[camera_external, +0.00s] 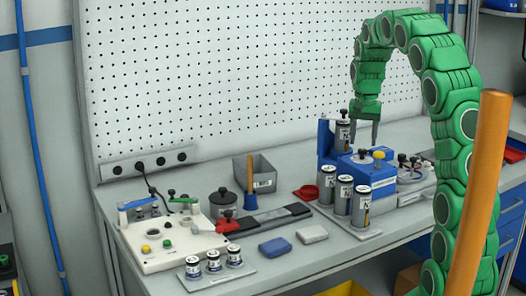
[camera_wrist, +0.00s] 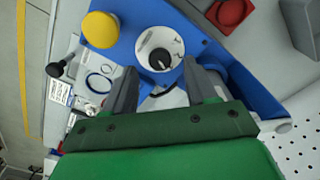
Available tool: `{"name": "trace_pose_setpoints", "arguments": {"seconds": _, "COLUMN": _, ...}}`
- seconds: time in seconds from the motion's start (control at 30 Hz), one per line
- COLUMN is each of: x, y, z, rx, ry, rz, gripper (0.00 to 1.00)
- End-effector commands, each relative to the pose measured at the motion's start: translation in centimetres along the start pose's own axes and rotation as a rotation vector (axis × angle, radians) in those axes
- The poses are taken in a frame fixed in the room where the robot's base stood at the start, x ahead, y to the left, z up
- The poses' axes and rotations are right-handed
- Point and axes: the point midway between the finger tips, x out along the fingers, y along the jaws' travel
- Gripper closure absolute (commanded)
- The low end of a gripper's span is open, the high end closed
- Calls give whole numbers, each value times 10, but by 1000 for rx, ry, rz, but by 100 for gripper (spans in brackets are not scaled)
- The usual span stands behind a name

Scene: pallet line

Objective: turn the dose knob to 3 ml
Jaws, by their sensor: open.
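The dose knob (camera_wrist: 160,58) is a dark round knob on a white dial with small dark marks, set on the blue dosing unit (camera_wrist: 128,42). A pale mark on the knob points toward the lower right in the wrist view; the numbers are too small to read. My gripper (camera_wrist: 160,67) is open, with one finger on either side below the dial, apart from the knob. In the external view my gripper (camera_external: 364,143) hangs straight down over the blue unit (camera_external: 368,175), just above the knob (camera_external: 362,154). Finger height against the knob is hard to tell.
A yellow button (camera_wrist: 100,30) stands beside the dial. A capped vial (camera_external: 342,132) sits in the unit's blue holder, close to my gripper. Several labelled vials (camera_external: 361,205) stand in front. A red dish (camera_external: 306,192) lies left of the unit.

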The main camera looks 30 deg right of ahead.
Motion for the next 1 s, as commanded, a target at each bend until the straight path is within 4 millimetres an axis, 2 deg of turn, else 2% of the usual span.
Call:
{"name": "trace_pose_setpoints", "arguments": {"seconds": 0.1, "x": -20, "y": -1, "z": -1, "rx": 0, "ry": 5, "rz": -3, "gripper": 43}}
{"name": "trace_pose_setpoints", "arguments": {"seconds": 0.33, "x": -45, "y": 0, "z": -1, "rx": -1, "ry": 2, "rz": -1, "gripper": 43}}
{"name": "trace_pose_setpoints", "arguments": {"seconds": 0.87, "x": -48, "y": 0, "z": -1, "rx": 0, "ry": 2, "rz": 1, "gripper": 43}}
{"name": "trace_pose_setpoints", "arguments": {"seconds": 1.0, "x": -52, "y": 13, "z": -16, "rx": 12, "ry": 48, "rz": 9, "gripper": 43}}
